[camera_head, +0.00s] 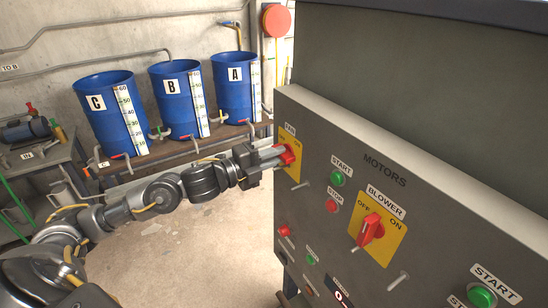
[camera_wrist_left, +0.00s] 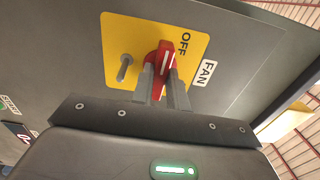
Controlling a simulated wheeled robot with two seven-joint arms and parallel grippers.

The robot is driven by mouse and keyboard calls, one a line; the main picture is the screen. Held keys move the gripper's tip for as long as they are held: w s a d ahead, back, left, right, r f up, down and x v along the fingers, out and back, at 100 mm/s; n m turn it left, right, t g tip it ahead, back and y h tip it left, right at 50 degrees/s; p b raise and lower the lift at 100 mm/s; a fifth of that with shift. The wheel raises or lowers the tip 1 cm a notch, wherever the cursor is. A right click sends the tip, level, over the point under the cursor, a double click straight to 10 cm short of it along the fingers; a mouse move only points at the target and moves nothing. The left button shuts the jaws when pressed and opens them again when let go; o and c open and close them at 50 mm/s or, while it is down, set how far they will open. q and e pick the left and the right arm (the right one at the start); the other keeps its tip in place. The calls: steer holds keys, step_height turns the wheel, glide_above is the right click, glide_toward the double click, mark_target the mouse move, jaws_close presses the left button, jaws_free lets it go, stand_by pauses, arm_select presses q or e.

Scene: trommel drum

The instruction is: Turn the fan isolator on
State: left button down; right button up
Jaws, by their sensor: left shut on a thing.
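The fan isolator is a red rotary handle (camera_head: 289,154) on a yellow plate (camera_head: 293,168) at the panel's left edge. In the left wrist view the red handle (camera_wrist_left: 161,60) stands on its yellow plate (camera_wrist_left: 125,45), with a white line on it and the word OFF beside its upper end. The ON word is hidden there. My left gripper (camera_head: 275,157) reaches the handle from the left. Its fingers (camera_wrist_left: 162,85) are shut on the handle, one on each side. My right gripper is not in view.
The grey panel (camera_head: 330,140) also carries the blower isolator (camera_head: 371,230) and several start and stop buttons. A metal peg (camera_wrist_left: 124,67) stands out beside the fan handle. Blue drums (camera_head: 112,110) stand along the back wall. The floor left of the panel is clear.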

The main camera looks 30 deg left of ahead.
arm_select(q)
steer(key=m+b, duration=0.4)
steer(key=b, duration=0.1)
steer(key=m+b, duration=0.5)
steer(key=b, duration=0.1)
steer(key=m+b, duration=0.4)
steer(key=b, duration=0.1)
steer(key=shift+f, duration=0.3)
steer(key=shift+r+m+b, duration=0.15)
steer(key=shift+m+b, duration=1.95)
steer(key=shift+m, duration=0.2)
steer(key=c, duration=1.6)
jaws_free()
steer(key=shift+r, duration=0.1)
steer(key=shift+c, duration=0.2)
